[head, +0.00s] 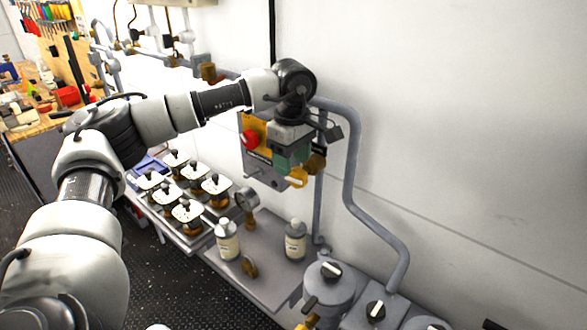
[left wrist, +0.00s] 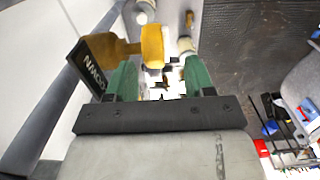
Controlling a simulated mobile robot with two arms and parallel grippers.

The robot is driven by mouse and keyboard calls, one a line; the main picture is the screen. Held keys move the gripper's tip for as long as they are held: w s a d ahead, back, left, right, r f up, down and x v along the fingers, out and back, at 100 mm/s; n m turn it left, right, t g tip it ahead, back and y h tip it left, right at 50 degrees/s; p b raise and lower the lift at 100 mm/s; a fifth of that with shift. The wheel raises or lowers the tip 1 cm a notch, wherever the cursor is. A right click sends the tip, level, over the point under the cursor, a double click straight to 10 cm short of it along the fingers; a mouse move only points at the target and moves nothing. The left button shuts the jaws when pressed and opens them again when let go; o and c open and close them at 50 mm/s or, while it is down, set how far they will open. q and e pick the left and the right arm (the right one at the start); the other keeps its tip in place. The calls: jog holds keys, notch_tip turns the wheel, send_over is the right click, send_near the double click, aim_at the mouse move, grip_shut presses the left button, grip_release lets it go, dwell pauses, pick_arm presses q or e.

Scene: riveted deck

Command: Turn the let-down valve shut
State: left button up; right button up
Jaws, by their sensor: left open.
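The let-down valve shows in the left wrist view as a brass body (left wrist: 118,48) with an orange-yellow handle (left wrist: 152,46). A black tag (left wrist: 92,68) beside it has upside-down lettering, partly readable as "DOWN". In the head view, the handle (head: 297,178) and brass body (head: 317,163) show just below and right of my left gripper (head: 293,162). Its green fingers are open in the left wrist view (left wrist: 160,64), with the handle's end at the gap between their tips. I cannot tell whether they touch it. My right gripper is not in view.
A yellow panel with a red knob (head: 250,139) is on the wall behind my gripper. A grey pipe (head: 352,165) runs down the wall to the right.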

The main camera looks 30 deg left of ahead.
aim_at(294, 168)
pick_arm(q)
jog(key=f, duration=0.2)
jog(key=f+p, duration=0.1)
jog(key=shift+w+f, duration=0.3)
jog(key=shift+f, duration=0.1)
jog(key=shift+s+f, duration=0.1)
jog(key=shift+f, duration=0.2)
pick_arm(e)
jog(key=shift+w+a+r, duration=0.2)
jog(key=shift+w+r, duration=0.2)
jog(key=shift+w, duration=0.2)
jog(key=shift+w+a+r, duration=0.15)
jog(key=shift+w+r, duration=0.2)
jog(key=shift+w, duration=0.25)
pick_arm(q)
jog(key=shift+c, duration=0.4)
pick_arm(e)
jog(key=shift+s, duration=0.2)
